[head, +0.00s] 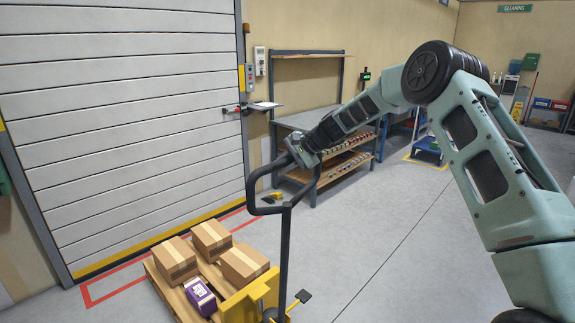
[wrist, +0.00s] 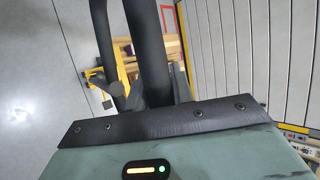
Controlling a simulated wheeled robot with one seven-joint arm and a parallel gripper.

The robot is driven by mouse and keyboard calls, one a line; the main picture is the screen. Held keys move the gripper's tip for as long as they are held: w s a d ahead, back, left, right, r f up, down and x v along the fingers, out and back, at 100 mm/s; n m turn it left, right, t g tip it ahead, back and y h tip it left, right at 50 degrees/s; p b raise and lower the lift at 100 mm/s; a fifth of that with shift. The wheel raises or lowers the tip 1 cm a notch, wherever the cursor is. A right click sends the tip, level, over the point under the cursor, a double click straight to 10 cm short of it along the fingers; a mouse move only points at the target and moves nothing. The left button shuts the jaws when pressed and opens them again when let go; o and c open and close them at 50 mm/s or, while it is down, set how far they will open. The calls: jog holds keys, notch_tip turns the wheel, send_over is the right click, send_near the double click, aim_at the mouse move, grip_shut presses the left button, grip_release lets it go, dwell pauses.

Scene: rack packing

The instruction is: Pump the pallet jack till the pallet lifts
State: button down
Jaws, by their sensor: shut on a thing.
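The yellow pallet jack (head: 246,303) stands at the lower middle of the head view, with its black handle (head: 286,240) rising steeply to a looped grip. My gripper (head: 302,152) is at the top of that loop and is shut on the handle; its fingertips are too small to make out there. The wooden pallet (head: 172,291) lies at the jack's far side, carrying several brown boxes (head: 211,239) and a purple box (head: 200,297). Any gap under the pallet is hidden.
A large white shutter door (head: 120,110) fills the left, with red floor lines (head: 112,295) before it. A workbench with shelves (head: 340,162) stands behind the handle. A blue cart (head: 427,148) is farther back.

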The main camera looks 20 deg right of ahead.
jog(key=shift+w+d, duration=0.1)
jog(key=c, duration=1.2)
grip_release()
jog(key=shift+f, duration=0.1)
jog(key=b+v, duration=0.4)
jog(key=v, duration=1.3)
jog(key=shift+d+b, duration=0.2)
jog(key=shift+b, duration=0.1)
jog(key=shift+a, duration=0.15)
